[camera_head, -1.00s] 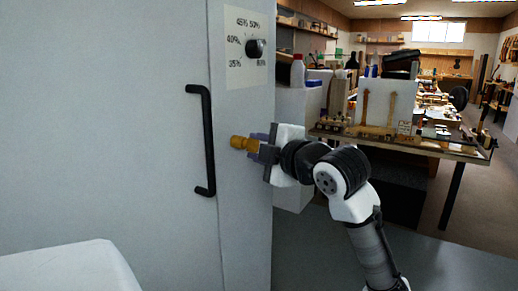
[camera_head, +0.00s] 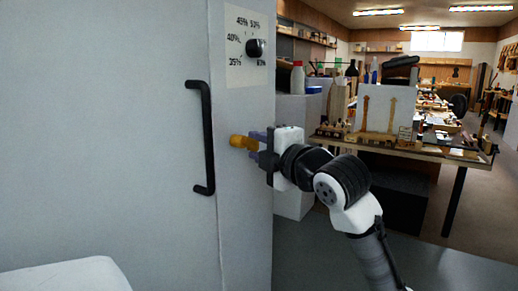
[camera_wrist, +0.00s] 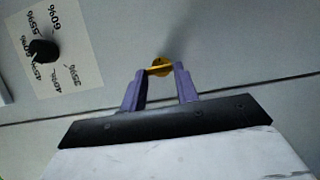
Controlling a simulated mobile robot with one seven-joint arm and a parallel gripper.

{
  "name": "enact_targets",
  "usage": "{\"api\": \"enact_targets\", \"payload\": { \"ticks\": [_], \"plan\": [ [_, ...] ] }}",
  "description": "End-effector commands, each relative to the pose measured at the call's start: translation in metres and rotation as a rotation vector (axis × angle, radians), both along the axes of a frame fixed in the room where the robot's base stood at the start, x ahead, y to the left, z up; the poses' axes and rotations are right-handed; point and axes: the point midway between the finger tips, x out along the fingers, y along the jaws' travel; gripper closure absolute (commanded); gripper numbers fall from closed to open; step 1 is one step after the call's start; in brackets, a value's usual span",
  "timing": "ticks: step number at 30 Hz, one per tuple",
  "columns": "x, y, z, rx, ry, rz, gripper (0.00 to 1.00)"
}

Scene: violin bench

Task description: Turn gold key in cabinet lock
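The gold key (camera_head: 239,141) sits in the lock on the front of the grey cabinet (camera_head: 243,200), to the right of the black handle. It also shows in the wrist view (camera_wrist: 160,67), with its flat grip running nearly level in the picture. My gripper (camera_head: 260,144) is just right of the key and faces the cabinet. In the wrist view its two purple fingers (camera_wrist: 159,82) stand apart, with the key's grip at the gap between their tips. I cannot tell whether a fingertip touches the key.
A black vertical handle (camera_head: 206,138) is left of the key. A black knob (camera_head: 255,48) on a white percentage dial plate is above it. A workbench (camera_head: 430,152) with tools and violin parts stands behind my arm at the right. A white surface (camera_head: 70,276) is at lower left.

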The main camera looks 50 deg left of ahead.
Motion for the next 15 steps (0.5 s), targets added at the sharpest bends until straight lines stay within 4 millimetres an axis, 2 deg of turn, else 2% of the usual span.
{"api": "enact_targets", "payload": {
  "ticks": [1, 5, 15],
  "plan": [
    [0.0004, -0.0002, 0.0005, 0.001, 0.0, -0.001, 0.63],
    [0.0001, -0.0001, 0.0002, 0.0, 0.001, 0.0, 0.46],
    [-0.0002, -0.004, -0.0002, 0.0, 0.001, 0.0, 0.46]
  ]
}}
